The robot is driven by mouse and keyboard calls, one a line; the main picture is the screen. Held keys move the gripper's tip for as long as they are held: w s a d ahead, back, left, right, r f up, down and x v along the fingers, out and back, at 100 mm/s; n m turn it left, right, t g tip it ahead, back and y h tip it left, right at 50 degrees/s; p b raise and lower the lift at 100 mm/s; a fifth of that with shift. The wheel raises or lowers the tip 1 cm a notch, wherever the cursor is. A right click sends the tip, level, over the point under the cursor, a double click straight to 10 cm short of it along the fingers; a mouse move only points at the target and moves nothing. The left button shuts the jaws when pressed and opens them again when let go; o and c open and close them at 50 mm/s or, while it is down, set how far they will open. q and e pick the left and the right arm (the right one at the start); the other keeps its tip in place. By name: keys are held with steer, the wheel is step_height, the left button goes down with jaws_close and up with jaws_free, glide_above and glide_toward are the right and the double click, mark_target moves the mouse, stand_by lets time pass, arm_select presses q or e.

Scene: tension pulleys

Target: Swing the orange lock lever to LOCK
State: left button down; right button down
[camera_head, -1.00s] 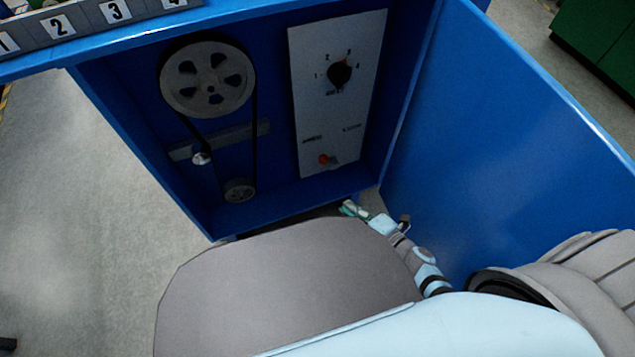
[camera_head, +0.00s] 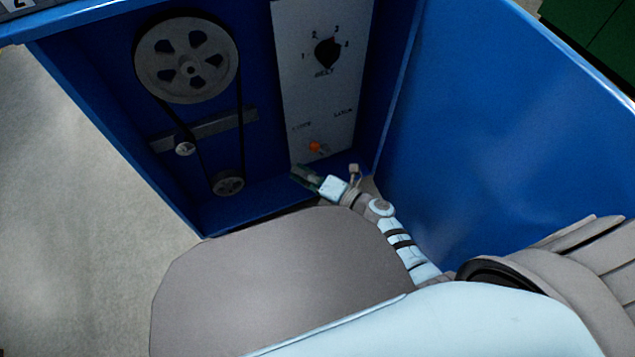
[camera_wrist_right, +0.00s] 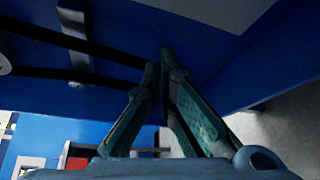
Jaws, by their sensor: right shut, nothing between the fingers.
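The orange lock lever (camera_head: 315,147) is a small piece low on the pale panel (camera_head: 313,95) inside the blue cabinet. Small labels stand above it; the right one reads LOCK (camera_head: 343,112), the left one is too blurred to read surely. I cannot tell the lever's exact angle. My right gripper (camera_head: 298,172) is just below and left of the lever, apart from it in the picture. Its green-grey fingers are together and empty in the right wrist view (camera_wrist_right: 166,62). The lever does not show clearly there. My left gripper is not in view.
A large pulley (camera_head: 186,57), a belt, a small tension roller (camera_head: 185,149) and a lower pulley (camera_head: 228,184) are left of the panel. A black dial (camera_head: 327,53) is above the lever. The blue cabinet door (camera_head: 490,130) stands open close to the right of my arm.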

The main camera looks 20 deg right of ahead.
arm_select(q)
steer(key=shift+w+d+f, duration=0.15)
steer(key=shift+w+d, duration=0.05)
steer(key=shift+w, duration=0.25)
arm_select(e)
steer(key=w+d, duration=0.1)
steer(key=w+d+r, duration=0.1)
steer(key=d, duration=0.1)
steer(key=shift+w, duration=0.1)
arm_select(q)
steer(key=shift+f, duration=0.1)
